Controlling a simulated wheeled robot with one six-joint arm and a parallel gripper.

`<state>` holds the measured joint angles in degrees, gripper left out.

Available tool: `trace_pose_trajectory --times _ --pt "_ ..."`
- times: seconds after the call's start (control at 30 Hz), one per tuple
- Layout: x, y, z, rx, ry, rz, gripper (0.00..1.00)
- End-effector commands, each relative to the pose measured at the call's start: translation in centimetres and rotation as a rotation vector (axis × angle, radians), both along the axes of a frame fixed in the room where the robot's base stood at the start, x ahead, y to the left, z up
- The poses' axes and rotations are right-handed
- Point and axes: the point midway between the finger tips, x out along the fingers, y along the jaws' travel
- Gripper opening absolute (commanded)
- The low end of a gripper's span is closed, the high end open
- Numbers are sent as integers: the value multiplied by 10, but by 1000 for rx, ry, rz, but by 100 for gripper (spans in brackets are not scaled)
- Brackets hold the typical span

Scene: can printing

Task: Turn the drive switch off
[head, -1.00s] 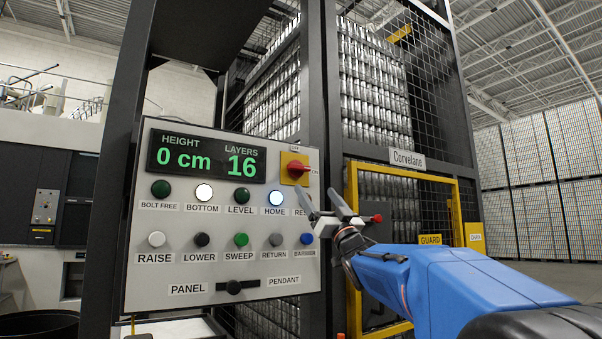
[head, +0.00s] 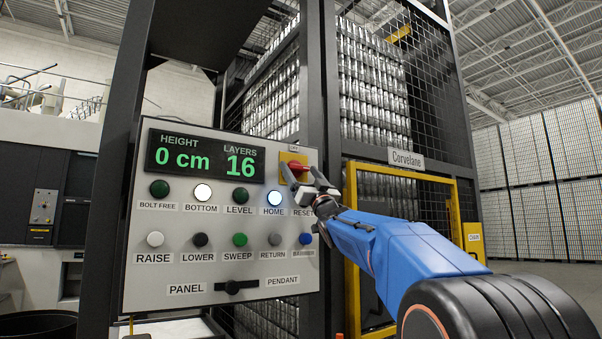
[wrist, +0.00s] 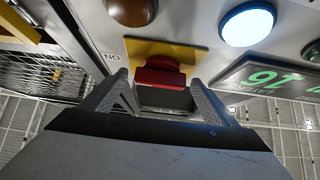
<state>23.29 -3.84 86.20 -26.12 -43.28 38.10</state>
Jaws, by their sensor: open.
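The drive switch is a red rotary handle (head: 300,168) on a yellow plate at the panel's upper right. Its handle lies roughly level, pointing toward the ON label seen on the right in the earlier head view. In the wrist view the red handle (wrist: 160,76) sits between the fingertips, in front of the yellow plate (wrist: 190,52). My gripper (head: 303,177) is open, with its fingers around the handle's sides. I cannot tell whether either finger touches it. The fingers partly hide the switch in the head view.
The control panel (head: 215,270) has a display (head: 205,158) reading 0 cm and 16 layers. The BOTTOM lamp (head: 202,191) and HOME lamp (head: 275,198) are lit. A yellow-framed guard door (head: 351,260) stands to the right.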

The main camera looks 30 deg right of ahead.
Motion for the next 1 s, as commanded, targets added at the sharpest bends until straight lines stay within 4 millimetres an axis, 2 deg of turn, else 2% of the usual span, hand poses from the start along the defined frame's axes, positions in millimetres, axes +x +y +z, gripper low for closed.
trace_pose_trajectory --times 0.17,0.3,0.33,0.67,1.0 --pt "0 0 0 0 0 0 79" --pt "0 0 0 0 0 0 45" --pt "0 0 0 0 0 0 40" --pt "0 -2 0 -33 0 -2 40" --pt "0 -6 0 -245 -7 -3 40"
